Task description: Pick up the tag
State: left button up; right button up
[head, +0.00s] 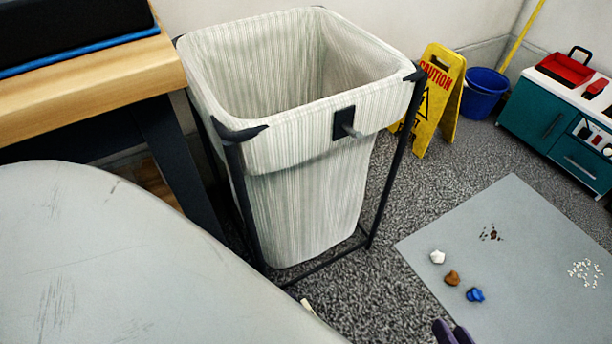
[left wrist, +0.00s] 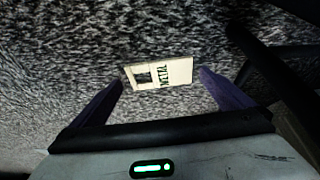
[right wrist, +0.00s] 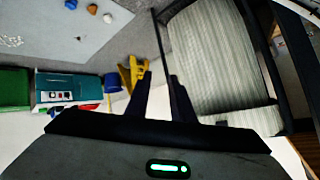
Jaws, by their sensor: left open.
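The tag (left wrist: 158,74) is a small cream card with dark print reading METAL and a dark square. It lies on the dark grey carpet in the left wrist view. My left gripper (left wrist: 160,77) is open, its purple fingers on either side of the tag with a gap at each side. In the head view, a small pale piece (head: 307,305) shows on the carpet by the grey foreground surface; I cannot tell surely that it is the tag. My right gripper (right wrist: 160,74) is empty, with a narrow gap between its fingers. Its tips show in the head view (head: 453,332).
A striped laundry hamper (head: 305,205) in a dark frame stands beside a wooden table (head: 90,85). A yellow caution sign (head: 437,98), blue bucket (head: 484,94) and teal cabinet (head: 562,128) stand behind. A grey mat (head: 515,235) holds small stones and scattered bits.

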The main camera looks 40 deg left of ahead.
pick_arm(q)
jog(key=shift+w+f, duration=0.15)
jog(key=shift+f, duration=0.4)
jog(key=shift+w, duration=0.1)
jog(key=c, duration=1)
jog(key=shift+r, duration=0.35)
notch_tip(320, 180, up, 10)
jog(key=p, duration=0.8)
jog(key=shift+f, duration=0.25)
pick_arm(e)
jog(key=d+f+h, duration=0.1)
jog(key=d+f, duration=0.1)
jog(key=s+d+g+h, duration=0.1)
jog(key=d, duration=0.1)
jog(key=shift+d+f+h, duration=0.1)
jog(key=shift+f+h, duration=0.2)
jog(key=shift+f, duration=0.1)
